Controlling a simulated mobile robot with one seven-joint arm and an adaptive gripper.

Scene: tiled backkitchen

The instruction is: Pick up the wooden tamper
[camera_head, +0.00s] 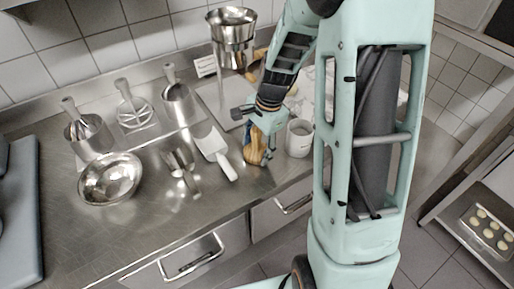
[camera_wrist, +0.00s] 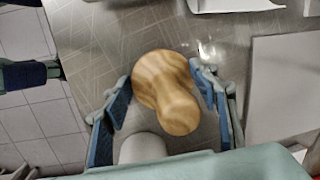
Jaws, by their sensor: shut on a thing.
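The wooden tamper (camera_wrist: 165,92) is between the two blue fingers of my gripper (camera_wrist: 165,100) in the wrist view. Its grain shows clearly, with a wider rounded part and a narrower rounded part. In the head view the tamper (camera_head: 254,146) is near the front edge of the steel counter, with my gripper (camera_head: 266,128) closed around it from above. The fingers and wrist hide part of it. I cannot tell whether its lower end touches the counter.
A white mug (camera_head: 299,138) stands close to the right of the tamper. A steel bowl (camera_head: 110,178) and several metal utensils stand farther left.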

